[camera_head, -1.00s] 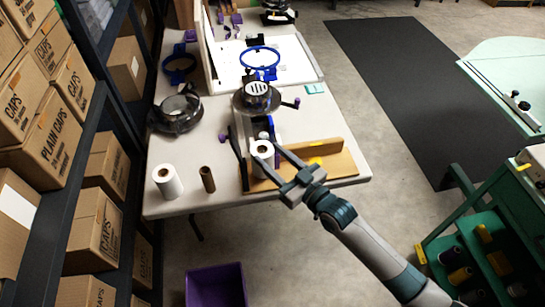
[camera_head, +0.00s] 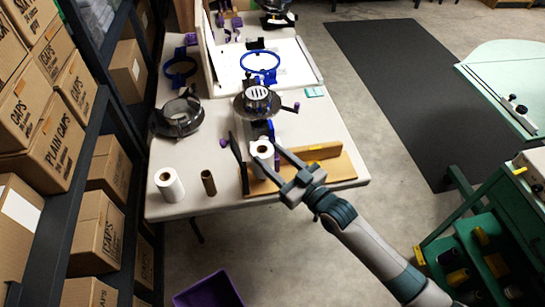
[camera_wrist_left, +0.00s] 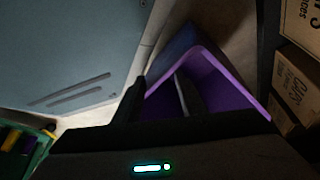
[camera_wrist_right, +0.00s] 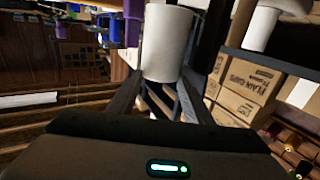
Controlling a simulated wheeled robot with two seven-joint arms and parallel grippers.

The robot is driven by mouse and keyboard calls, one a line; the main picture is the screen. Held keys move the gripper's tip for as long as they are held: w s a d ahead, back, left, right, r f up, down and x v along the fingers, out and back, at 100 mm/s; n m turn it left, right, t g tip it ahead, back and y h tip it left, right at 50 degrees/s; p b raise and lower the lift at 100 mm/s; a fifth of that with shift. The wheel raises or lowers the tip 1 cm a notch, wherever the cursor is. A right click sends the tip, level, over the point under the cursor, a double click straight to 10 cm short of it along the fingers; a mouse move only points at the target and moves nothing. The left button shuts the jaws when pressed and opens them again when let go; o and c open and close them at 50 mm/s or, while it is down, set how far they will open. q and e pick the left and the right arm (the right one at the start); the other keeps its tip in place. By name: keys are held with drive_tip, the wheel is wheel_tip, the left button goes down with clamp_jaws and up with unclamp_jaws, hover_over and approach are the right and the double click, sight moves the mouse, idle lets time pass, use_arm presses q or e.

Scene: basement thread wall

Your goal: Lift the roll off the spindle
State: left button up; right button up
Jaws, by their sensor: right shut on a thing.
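A white roll (camera_head: 262,149) with a dark core hole stands upright at the near end of the table, by the wooden base (camera_head: 325,170). My right gripper (camera_head: 262,172) is shut on this roll, one finger on each side. In the right wrist view the roll (camera_wrist_right: 167,42) fills the space between the fingers. The spindle is hidden by the roll, and I cannot tell how far the roll is up it. My left gripper (camera_wrist_left: 160,95) shows only in its own wrist view, fingers apart and empty, in front of a purple bin (camera_wrist_left: 215,85).
A second white roll (camera_head: 169,185) and a brown tube (camera_head: 208,182) stand to the left on the table (camera_head: 310,120). A dark paddle (camera_head: 236,150) rises close beside the held roll. Shelves of boxes (camera_head: 45,140) line the left; a green cart (camera_head: 480,245) stands right.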

use_arm(q)
drive_tip(key=shift+s+a+g+y+p, duration=0.5)
drive_tip(key=shift+s+a+g+p, duration=1.45)
drive_tip(key=shift+s, duration=3.4)
wheel_tip(320, 180, up, 8)
drive_tip(key=s+p, duration=0.2)
drive_tip(key=p, duration=0.6)
drive_tip(key=shift+s+a+f, duration=0.15)
drive_tip(key=shift+s+a, duration=0.05)
drive_tip(key=shift+a, duration=0.1)
drive_tip(key=shift+t, duration=0.25)
